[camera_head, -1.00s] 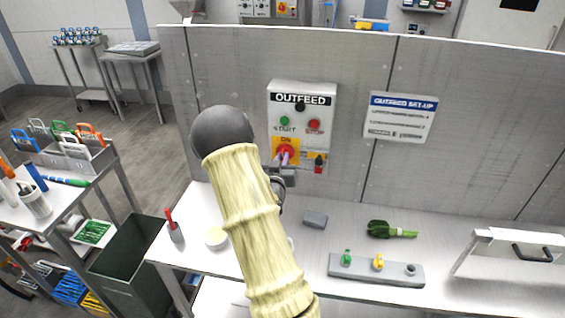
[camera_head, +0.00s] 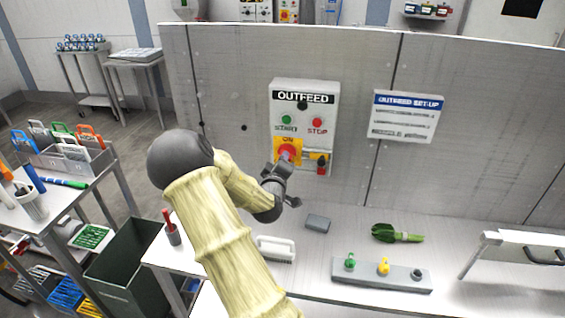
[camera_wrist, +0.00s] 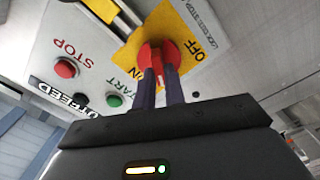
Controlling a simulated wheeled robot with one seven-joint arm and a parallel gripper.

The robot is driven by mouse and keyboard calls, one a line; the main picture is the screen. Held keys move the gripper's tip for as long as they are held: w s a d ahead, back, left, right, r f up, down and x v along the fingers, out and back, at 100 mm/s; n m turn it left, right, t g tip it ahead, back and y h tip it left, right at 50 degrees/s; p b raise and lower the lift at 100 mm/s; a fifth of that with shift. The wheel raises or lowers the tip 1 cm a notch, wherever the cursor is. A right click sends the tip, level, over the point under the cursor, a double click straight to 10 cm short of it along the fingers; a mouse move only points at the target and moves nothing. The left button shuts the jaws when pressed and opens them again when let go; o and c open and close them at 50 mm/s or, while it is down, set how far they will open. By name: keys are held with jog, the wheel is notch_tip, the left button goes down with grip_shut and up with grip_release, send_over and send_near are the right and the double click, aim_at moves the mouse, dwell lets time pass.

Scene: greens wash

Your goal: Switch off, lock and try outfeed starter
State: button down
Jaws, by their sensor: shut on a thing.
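The grey OUTFEED starter box (camera_head: 330,97) is on the upright panel, with a green START button (camera_head: 286,120) and a red STOP button (camera_head: 317,122). Its red rotary handle (camera_wrist: 171,55) sits on a yellow plate marked ON and OFF; the wrist view is turned over. My gripper (camera_wrist: 160,77) is shut on this handle, dark fingers on either side of its grip. In the head view my gripper (camera_head: 286,160) reaches the box from the lower left and partly hides the plate. A small red-and-black item (camera_head: 322,165) is beside the plate; its kind is unclear.
A grey strip (camera_head: 365,277) holds small green and yellow pieces. An OUTFEED SET-UP sign (camera_head: 405,117) is right of the box.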

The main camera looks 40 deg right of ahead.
jog(key=n, duration=0.5)
jog(key=shift+f+n, duration=0.1)
jog(key=shift+n, duration=0.3)
jog(key=c, duration=1.5)
grip_release()
jog(key=shift+d, duration=0.15)
jog(key=shift+a, duration=0.2)
